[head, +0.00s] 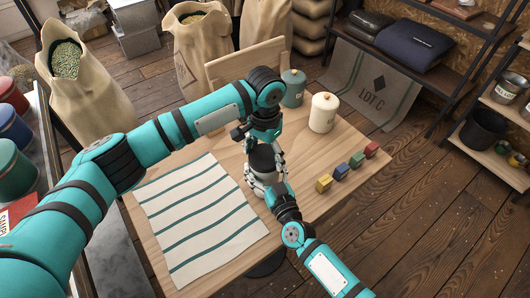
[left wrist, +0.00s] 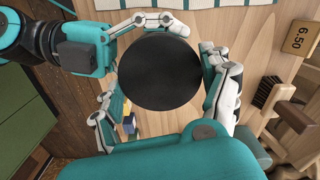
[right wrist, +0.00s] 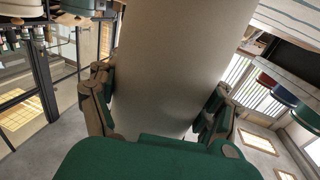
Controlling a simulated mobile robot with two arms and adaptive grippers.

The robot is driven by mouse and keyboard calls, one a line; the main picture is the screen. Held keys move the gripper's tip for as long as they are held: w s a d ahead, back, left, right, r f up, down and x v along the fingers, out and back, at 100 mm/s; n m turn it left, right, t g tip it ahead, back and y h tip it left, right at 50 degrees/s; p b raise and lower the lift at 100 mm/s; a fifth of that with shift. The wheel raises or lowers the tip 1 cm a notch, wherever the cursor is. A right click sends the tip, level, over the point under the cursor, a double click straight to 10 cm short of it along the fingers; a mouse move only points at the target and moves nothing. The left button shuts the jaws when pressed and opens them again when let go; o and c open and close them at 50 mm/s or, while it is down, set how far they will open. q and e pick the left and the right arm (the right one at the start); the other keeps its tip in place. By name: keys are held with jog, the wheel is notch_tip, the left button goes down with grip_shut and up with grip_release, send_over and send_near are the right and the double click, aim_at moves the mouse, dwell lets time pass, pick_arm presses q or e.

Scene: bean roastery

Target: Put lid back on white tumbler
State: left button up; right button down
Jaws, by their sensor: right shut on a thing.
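The white tumbler (right wrist: 180,60) fills the middle of the right wrist view as a pale upright-sided cylinder between my right gripper's fingers. My right gripper (right wrist: 160,105) is shut on it. In the head view the tumbler is mostly hidden by fingers and the round black lid (head: 262,158). The lid also shows from above in the left wrist view (left wrist: 160,72), over the tumbler; I cannot tell whether it is fully seated. My left gripper (left wrist: 165,95) is just above, its fingers spread on both sides of the lid. It shows in the head view (head: 262,143) too.
A striped cloth (head: 200,220) lies left on the wooden table (head: 310,190). A cream canister (head: 323,113) and a green canister (head: 293,88) stand behind. Colored blocks (head: 340,172) line the right edge. A wooden board (head: 245,62) stands at the back. A brush (left wrist: 268,92) lies nearby.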

pick_arm(q)
jog(key=o, duration=0.4)
jog(key=shift+c, duration=0.2)
notch_tip(320, 180, up, 12)
dwell(0.4)
pick_arm(e)
grip_release()
jog(key=v, duration=1.2)
